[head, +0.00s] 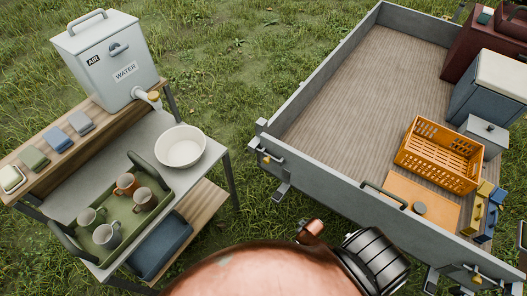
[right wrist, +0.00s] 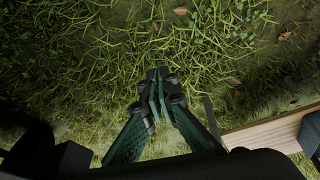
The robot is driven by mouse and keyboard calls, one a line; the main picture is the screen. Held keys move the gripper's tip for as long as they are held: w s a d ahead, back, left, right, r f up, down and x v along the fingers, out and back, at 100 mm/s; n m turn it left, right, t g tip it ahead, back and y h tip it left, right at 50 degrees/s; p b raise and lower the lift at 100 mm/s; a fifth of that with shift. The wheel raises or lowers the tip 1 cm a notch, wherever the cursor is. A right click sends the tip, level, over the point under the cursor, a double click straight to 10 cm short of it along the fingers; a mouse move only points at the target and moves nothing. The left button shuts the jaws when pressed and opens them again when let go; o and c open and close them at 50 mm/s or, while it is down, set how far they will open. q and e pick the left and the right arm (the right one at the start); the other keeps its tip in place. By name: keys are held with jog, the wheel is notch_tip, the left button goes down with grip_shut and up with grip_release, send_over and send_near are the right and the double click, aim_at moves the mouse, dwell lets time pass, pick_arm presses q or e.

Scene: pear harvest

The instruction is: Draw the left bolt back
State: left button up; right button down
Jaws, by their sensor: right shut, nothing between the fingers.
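The grey trailer (head: 330,175) stands on the grass on the right side of the head view. The left bolt (head: 266,157), with a small brass-coloured part, sits at the left end of its near wall. Another bolt (head: 477,277) sits at the right end of that wall, partly cut by the picture edge. My right gripper (right wrist: 158,88) shows only in the right wrist view. It is shut and empty over grass, with no bolt in that view. My left gripper is in neither view.
The trailer bed holds an orange crate (head: 410,157) and an orange board (head: 400,190). A wash stand with a water tank (head: 105,60), white basin (head: 180,153) and tray of mugs (head: 150,221) stands left. Grass separates them. A wooden edge (right wrist: 270,133) lies right of my right gripper.

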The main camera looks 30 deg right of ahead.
jog(key=w+a+r+n+p, duration=0.1)
jog(key=w+r+p, duration=0.2)
jog(key=w+r, duration=0.5)
jog(key=w+a+r+n+y+p, duration=0.1)
jog(key=w+r+p, duration=0.2)
jog(key=w+r, duration=0.5)
jog(key=w+a+r+t+y+p, duration=0.1)
jog(key=w+r, duration=0.7)
jog(key=r, duration=1.5)
jog(key=shift+w+a+n+p, duration=0.35)
jog(key=shift+a+p, duration=0.25)
jog(key=shift+p, duration=0.35)
pick_arm(q)
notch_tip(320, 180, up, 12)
jog(key=p, duration=0.1)
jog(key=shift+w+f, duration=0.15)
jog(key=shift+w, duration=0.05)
pick_arm(e)
notch_tip(320, 180, up, 8)
send_over(268, 163)
jog(key=shift+w+d+r+n+g, duration=0.1)
jog(key=shift+w+d+n+g, duration=0.15)
jog(key=shift+d+g, duration=0.1)
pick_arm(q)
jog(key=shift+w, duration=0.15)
pick_arm(e)
jog(key=x, duration=1)
